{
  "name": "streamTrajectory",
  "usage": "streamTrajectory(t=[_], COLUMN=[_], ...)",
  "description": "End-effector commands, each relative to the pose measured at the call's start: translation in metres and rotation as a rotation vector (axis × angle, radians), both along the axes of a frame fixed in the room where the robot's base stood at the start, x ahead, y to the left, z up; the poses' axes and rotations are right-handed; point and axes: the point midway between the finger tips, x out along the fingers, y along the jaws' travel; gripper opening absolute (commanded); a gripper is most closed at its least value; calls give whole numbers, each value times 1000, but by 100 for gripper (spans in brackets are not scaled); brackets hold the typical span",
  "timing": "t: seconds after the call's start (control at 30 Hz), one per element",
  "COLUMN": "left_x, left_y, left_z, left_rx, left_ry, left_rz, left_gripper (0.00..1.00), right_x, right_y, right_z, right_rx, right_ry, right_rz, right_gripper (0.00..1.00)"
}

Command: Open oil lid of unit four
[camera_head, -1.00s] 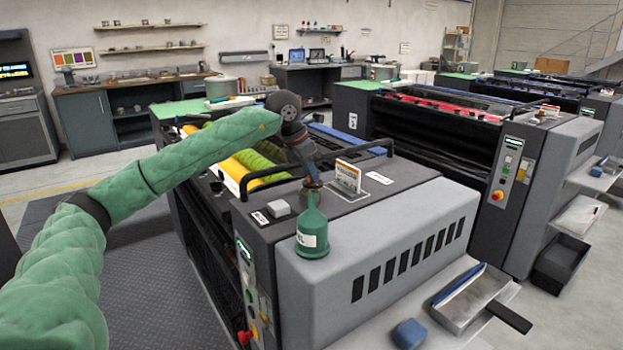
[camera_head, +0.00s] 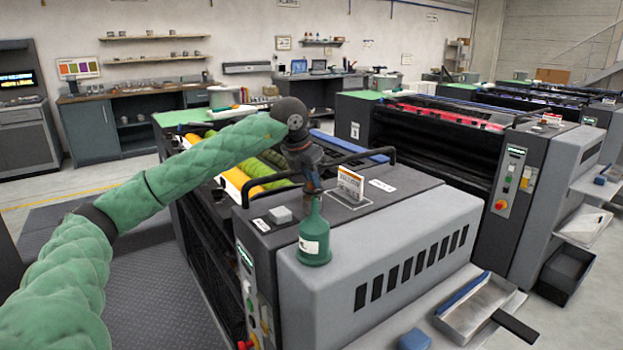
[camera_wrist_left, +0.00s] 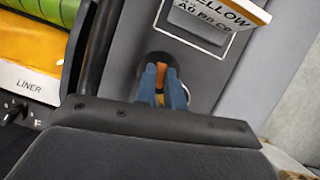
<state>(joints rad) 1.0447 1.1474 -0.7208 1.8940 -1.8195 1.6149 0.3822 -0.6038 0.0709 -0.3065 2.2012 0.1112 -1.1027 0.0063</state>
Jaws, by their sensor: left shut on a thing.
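The nearest press unit (camera_head: 400,225) is grey, with a dark top deck and a card reading "YELLOW" (camera_wrist_left: 215,22) in the left wrist view. My left gripper (camera_head: 312,188) is lowered to this deck, beside the card (camera_head: 350,184). In the left wrist view its blue fingers (camera_wrist_left: 160,88) are shut on a small orange part (camera_wrist_left: 161,70), which seems to be the oil lid, in a dark round opening. The fingers hide most of it. A green oil bottle (camera_head: 315,243) stands upright just in front of the gripper. My right gripper is not in view.
A black rail (camera_head: 270,181) runs along the deck close to my left gripper. A small grey block (camera_head: 280,214) sits left of the bottle. A control panel (camera_head: 252,290) is on the unit's front left. More press units (camera_head: 440,125) stand behind, to the right.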

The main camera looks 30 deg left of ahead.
Motion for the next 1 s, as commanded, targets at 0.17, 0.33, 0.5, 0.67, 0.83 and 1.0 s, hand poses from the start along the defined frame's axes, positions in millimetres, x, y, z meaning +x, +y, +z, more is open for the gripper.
streamTrajectory(t=[0.17, 0.33, 0.5, 0.67, 0.83, 1.0], left_x=[1, 0, 0, -5, -15, -23], left_y=[1, 0, 0, 1, 4, 6], left_z=[2, 1, 2, 14, 39, 60], left_rx=[0, 0, 0, -1, 0, 1], left_ry=[-3, -2, -2, -3, -4, -3], left_rz=[1, 0, -1, -1, -1, -1], left_gripper=[26, 33, 33, 33, 33, 33], right_x=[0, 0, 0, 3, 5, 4], right_y=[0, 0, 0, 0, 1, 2], right_z=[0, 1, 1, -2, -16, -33], right_rx=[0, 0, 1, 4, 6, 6], right_ry=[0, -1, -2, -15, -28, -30], right_rz=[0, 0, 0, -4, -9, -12], right_gripper=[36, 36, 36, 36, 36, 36])
